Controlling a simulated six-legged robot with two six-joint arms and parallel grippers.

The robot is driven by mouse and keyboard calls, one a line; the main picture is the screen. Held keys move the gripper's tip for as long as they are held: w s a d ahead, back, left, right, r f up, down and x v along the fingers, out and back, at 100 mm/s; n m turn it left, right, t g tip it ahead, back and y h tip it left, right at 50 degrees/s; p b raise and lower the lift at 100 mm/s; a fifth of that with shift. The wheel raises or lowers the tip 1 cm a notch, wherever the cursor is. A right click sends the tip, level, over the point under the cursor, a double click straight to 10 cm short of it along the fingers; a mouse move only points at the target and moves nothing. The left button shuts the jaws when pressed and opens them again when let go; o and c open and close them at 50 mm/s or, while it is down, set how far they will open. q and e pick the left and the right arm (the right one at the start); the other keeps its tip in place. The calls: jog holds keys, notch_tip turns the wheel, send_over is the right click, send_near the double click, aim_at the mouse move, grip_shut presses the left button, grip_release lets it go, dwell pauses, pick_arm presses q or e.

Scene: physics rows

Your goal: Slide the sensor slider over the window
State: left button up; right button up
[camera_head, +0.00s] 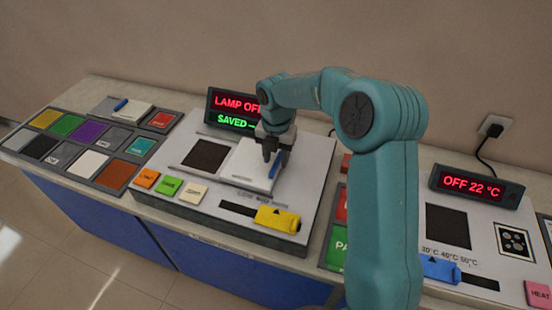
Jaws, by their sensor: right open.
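A grey-white device sits on the counter, with a dark square window (205,155) in its top. My left gripper is not in view.
A yellow slider (277,219) sits in a slot at the device's front, near orange, green and cream buttons (168,186). A display (234,107) stands behind. A colour-swatch board (75,147) lies left. A heater panel with a blue slider (440,268) lies right.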

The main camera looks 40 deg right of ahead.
jog(key=shift+f, duration=0.85)
jog(key=shift+w, duration=0.1)
grip_shut()
jog(key=shift+w, duration=0.1)
